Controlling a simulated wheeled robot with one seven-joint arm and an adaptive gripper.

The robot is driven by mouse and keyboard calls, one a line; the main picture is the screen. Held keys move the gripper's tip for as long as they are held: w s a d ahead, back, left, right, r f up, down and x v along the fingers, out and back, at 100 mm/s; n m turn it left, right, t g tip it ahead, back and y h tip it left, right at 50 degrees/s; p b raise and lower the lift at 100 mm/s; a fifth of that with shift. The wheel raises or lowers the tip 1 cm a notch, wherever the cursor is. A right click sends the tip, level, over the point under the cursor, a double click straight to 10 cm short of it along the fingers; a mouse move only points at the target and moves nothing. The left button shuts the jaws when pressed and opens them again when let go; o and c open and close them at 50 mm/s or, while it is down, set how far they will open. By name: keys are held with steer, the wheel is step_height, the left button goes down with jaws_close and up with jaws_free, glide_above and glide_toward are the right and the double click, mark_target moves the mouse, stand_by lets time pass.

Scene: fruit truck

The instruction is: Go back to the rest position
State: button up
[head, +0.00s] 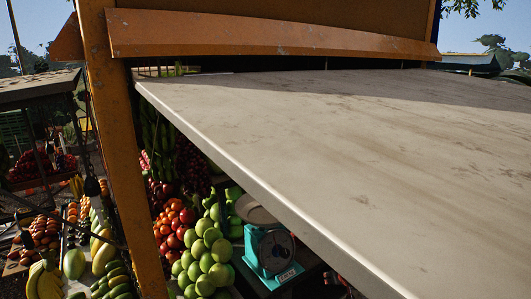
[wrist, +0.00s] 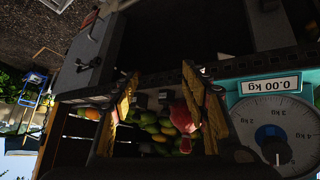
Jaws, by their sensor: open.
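My gripper (wrist: 160,88) shows in the wrist view with its two fingers spread apart, one on each side of the middle. It is open, and no object is clearly held between the fingers. Behind the fingers lie green fruits (wrist: 158,132) and a red item (wrist: 183,118), partly hidden by the gripper. I cannot tell exactly what the red item is. The gripper does not show in the head view.
A teal scale (head: 270,249) stands below the pale counter (head: 330,140); the wrist view shows its dial (wrist: 275,135) close on the right, reading 0.00 kg. Green fruits (head: 207,258) and red fruits (head: 173,225) are piled beside it. An orange post (head: 122,130) rises at left.

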steer(key=s+a+r+m+g+b, duration=0.1)
steer(key=s+r+g+b, duration=0.15)
steer(key=s, duration=0.75)
steer(key=s+r+g+h+b, duration=0.1)
steer(key=s+b, duration=0.2)
steer(key=s, duration=0.7)
steer(key=s+a+r+m+g+b, duration=0.1)
steer(key=s+r+g+b, duration=0.15)
steer(key=s, duration=0.75)
steer(key=s+a+t+b, duration=0.1)
steer(key=s+a+b, duration=0.1)
steer(key=s+b, duration=0.3)
steer(key=s+a+t+y+b, duration=0.1)
steer(key=s+a+b, duration=0.2)
steer(key=s+b, duration=0.3)
steer(key=s+a+f+t+b, duration=0.1)
steer(key=s+a+b, duration=0.1)
steer(key=s+b, duration=0.4)
steer(key=s, duration=0.5)
steer(key=shift+a, duration=0.25)
